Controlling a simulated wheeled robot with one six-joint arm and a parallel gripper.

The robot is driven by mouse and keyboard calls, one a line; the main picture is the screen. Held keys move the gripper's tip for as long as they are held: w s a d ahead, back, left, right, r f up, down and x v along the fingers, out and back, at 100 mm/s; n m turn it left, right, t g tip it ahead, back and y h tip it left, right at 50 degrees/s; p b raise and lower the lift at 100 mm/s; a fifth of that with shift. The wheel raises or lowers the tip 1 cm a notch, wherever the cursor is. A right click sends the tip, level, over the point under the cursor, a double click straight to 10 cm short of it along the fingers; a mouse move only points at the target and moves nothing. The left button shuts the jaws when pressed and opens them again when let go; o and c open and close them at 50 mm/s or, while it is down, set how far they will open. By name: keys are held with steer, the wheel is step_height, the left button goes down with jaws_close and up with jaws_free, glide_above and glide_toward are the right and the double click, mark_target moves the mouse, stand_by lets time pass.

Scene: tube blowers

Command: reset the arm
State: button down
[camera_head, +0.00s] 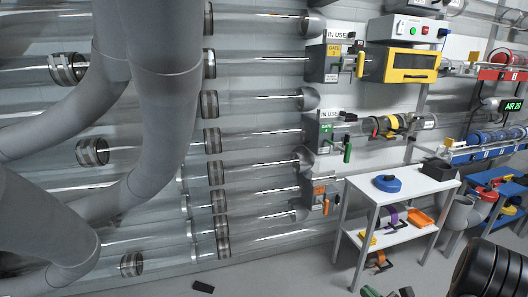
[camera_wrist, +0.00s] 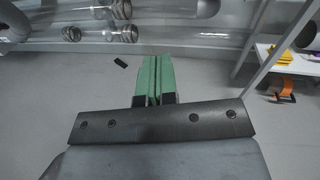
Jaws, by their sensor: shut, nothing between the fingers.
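My gripper (camera_wrist: 152,80) shows in the wrist view with its two green fingers side by side, shut and empty, pointing over the grey floor. In the head view only a small green and black piece of it (camera_head: 385,293) shows at the bottom edge.
A white table (camera_head: 400,182) with a blue round item (camera_head: 387,183) stands right of centre. Clear tubes and grey pipes (camera_head: 160,110) cover the left. A small black object (camera_head: 203,287) lies on the floor; it also shows in the wrist view (camera_wrist: 120,63).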

steer(key=s+a+r+n+g+y+p, duration=0.1)
steer(key=s+a+r+n+g+p, duration=0.3)
steer(key=a+r+n+g+p, duration=0.55)
steer(key=s+a+r+n+g+y+p, duration=0.1)
steer(key=s+a+r+n+g+p, duration=0.55)
steer(key=r, duration=0.65)
step_height(320, 180, up, 19)
steer(key=d+n+t+h+p, duration=0.2)
steer(key=n+t+h+p, duration=0.2)
steer(key=n+h+p, duration=0.6)
steer(key=n+p, duration=0.1)
steer(key=n, duration=0.2)
steer(key=shift+s+d+f+n, duration=0.2)
steer(key=shift+s+d+n, duration=0.1)
steer(key=shift+s+n, duration=0.1)
